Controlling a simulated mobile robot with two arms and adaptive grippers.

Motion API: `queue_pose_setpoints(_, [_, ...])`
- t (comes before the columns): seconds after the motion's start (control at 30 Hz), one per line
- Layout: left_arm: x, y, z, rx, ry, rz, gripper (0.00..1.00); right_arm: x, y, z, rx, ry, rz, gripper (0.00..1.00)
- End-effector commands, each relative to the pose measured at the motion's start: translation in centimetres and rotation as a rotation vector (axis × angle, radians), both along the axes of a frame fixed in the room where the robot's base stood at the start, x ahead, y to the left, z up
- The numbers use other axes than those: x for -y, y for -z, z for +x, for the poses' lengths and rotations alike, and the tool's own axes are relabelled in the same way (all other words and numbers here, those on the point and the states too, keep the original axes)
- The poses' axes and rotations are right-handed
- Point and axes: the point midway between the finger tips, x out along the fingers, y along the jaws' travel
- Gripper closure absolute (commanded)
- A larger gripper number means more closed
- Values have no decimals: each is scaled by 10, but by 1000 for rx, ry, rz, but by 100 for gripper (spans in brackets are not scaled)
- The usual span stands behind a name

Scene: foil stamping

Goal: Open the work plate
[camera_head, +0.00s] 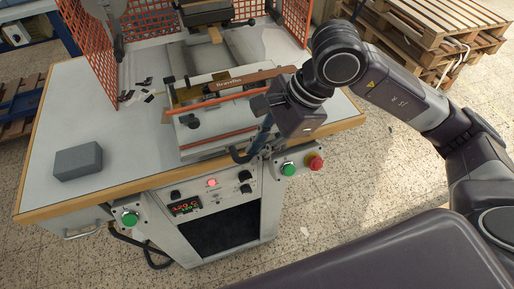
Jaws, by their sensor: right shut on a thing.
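The foil stamping machine's work plate (222,119) is a pale metal plate low on the machine bed. An orange bar (211,136) runs along its front edge, and a brown strip with lettering (252,80) lies across its back. My right gripper (244,153) comes in from the right and is shut at the plate's front right corner, by the right end of the orange bar. Its fingers and wrist hide the exact grip. My left gripper is out of view.
An orange mesh guard (90,38) stands around the back of the machine. A grey block (78,161) lies on the table's left side. Green buttons (130,218), a red stop button (315,162) and a control panel (205,197) sit below the front edge. Pallets (440,25) stand behind right.

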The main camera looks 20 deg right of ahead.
Motion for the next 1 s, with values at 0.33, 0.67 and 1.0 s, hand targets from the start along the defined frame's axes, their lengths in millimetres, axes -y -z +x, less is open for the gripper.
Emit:
queue_pose_setpoints(0.33, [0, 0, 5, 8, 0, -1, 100, 0, -1, 0, 0, 1, 1, 88])
queue_pose_setpoints(0.67, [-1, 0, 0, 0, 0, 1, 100, 0, -1, 1, 2, 2, 1, 71])
queue_pose_setpoints(1.0, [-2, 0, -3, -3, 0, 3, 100, 12, -28, -2, 8, 3, 1, 71])
